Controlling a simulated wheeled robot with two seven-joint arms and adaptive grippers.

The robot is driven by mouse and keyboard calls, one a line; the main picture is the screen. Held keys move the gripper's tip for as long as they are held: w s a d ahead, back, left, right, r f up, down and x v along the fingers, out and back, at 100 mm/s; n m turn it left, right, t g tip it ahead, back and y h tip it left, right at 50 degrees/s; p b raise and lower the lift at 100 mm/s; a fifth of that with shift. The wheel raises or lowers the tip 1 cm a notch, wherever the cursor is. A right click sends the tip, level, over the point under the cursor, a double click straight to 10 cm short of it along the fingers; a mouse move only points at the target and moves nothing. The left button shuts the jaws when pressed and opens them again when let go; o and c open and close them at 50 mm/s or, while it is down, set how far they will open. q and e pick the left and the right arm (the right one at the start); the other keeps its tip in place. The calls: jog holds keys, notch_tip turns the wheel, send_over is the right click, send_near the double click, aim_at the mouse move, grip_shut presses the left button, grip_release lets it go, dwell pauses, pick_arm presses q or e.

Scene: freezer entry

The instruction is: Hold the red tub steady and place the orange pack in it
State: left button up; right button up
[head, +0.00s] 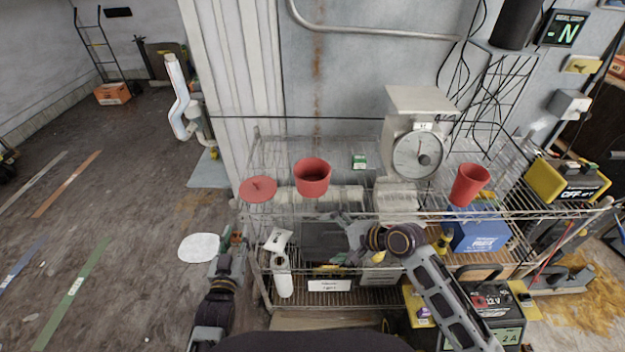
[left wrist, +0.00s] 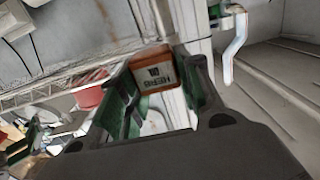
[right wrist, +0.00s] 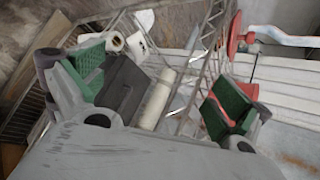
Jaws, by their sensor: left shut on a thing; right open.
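The red tub (head: 312,182) stands upright and open on the wire shelf's top, apart from both grippers. My left gripper (left wrist: 160,88) is shut on the orange pack (left wrist: 160,68), a small box with a white label. In the head view my left gripper (head: 228,240) is left of the shelf, lower than the tub; the pack is hard to make out there. My right gripper (head: 350,236) is open and empty in front of the shelf, below and right of the tub. Its spread green pads show in the right wrist view (right wrist: 160,90).
A red lid (head: 258,189) lies left of the tub. A red cup (head: 470,185) and a dial scale (head: 418,150) stand to the right. A small green box (head: 359,161) is behind. The wire shelf's front rail (head: 340,214) runs between my grippers and the tub.

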jog(key=w+r+m, duration=0.1)
jog(key=w+m, duration=0.1)
jog(key=w, duration=0.1)
jog(key=m+t+y, duration=0.2)
jog(key=m+y, duration=0.1)
jog(key=m, duration=0.8)
send_near(327, 183)
jog(key=x, duration=0.2)
jog(key=s+x, duration=0.1)
jog(key=x, duration=0.1)
jog(key=shift+w+a+f, duration=0.25)
jog(key=shift+a+f, duration=0.1)
jog(key=shift+a, duration=0.2)
jog(key=shift+w+d+r+m, duration=0.25)
jog(key=shift+w+r+m, duration=0.05)
jog(key=shift+w, duration=0.1)
pick_arm(q)
jog(key=shift+f, duration=0.15)
pick_arm(e)
jog(key=shift+w+a+f, duration=0.1)
jog(key=shift+a, duration=0.05)
